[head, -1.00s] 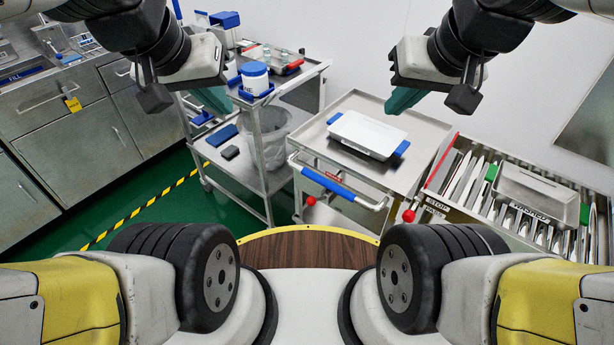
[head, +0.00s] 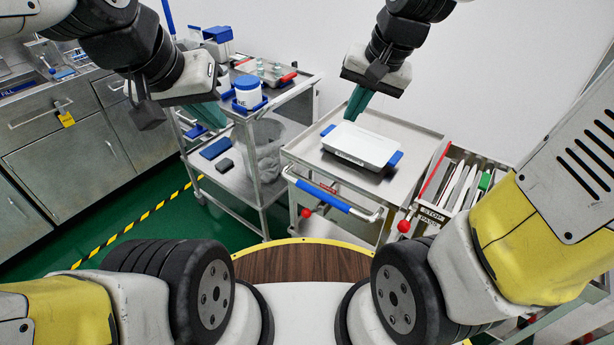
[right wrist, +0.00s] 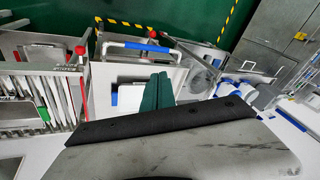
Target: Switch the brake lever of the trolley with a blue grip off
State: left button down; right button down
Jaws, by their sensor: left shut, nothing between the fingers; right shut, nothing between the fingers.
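The trolley (head: 420,172) with a blue grip (head: 322,196) on its push handle stands right of centre in the head view. Two red-knobbed levers show at its front: a left knob (head: 306,212) below the grip and a right knob (head: 404,226) at the right corner. In the right wrist view the blue grip (right wrist: 139,46) and the red knobs (right wrist: 80,49) also show. My right gripper (head: 355,112) is shut and empty, above the trolley's top near the white tray. My left gripper (head: 212,118) is shut and empty, beside the other cart.
A white tray with blue handles (head: 362,145) lies on the trolley top. A two-shelf cart (head: 245,187) with a blue-lidded jar (head: 248,93) stands to the left. A roller rack (head: 462,178) marked STOP adjoins on the right. Green floor is open at left.

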jog(key=w+a+f+m+g+h, duration=0.1)
jog(key=w+a+f, duration=0.25)
jog(key=f, duration=0.25)
jog(key=w+a+f+m+g, duration=0.1)
jog(key=w+a+f+m, duration=0.1)
jog(key=w+f, duration=0.25)
jog(key=m+g+h, duration=0.2)
send_over(311, 212)
jog(key=w+a, duration=0.2)
notch_tip(311, 212, down, 18)
jog(key=shift+d+f, duration=0.2)
jog(key=shift+d, duration=0.05)
jog(key=f, duration=1)
jog(key=shift+d, duration=0.25)
